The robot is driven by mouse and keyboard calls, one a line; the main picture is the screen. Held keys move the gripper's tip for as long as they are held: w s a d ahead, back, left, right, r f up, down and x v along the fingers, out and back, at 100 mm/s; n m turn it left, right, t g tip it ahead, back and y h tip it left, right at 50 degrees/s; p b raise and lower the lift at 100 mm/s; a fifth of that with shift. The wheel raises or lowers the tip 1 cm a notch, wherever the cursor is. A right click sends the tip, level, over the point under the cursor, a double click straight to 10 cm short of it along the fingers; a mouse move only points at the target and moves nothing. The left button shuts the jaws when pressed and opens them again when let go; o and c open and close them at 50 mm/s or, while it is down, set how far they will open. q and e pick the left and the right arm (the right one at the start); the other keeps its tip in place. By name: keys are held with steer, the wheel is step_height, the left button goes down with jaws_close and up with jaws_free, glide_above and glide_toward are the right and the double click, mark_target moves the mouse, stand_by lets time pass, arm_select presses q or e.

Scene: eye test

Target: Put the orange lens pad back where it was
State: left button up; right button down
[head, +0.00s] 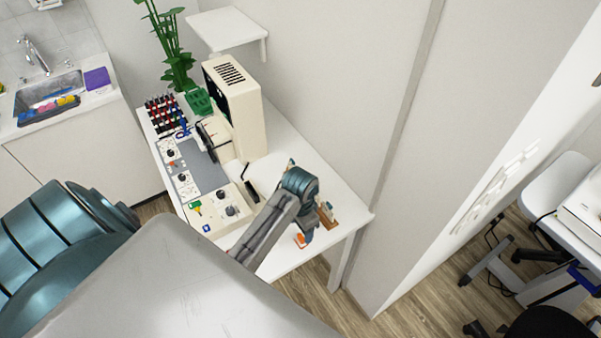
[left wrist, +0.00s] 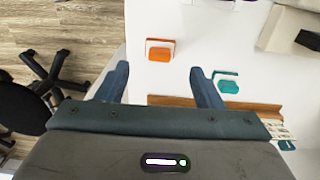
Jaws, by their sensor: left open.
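The orange lens pad (left wrist: 160,53) lies on the white table in the left wrist view, just beyond the fingertips and roughly in line with the gap between them. In the head view the orange pad (head: 300,241) is near the table's front edge, beside my left gripper (head: 308,228). In the left wrist view my left gripper (left wrist: 160,76) is open with nothing between its fingers. Whether it touches the table cannot be told. A teal pad (left wrist: 229,86) lies right of the right finger, near a wooden strip (left wrist: 170,101). My right gripper is not in view.
A tall cream machine (head: 247,115), a rack of dark vials (head: 160,112) and a control panel (head: 222,209) stand on the white table (head: 343,200). A wooden block (head: 328,219) sits by my wrist. A black chair (left wrist: 20,110) is beyond the table edge.

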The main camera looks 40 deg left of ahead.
mark_target(301, 236)
arm_select(q)
step_height(301, 236, up, 6)
steer(key=shift+f, duration=0.1)
stand_by(0.6)
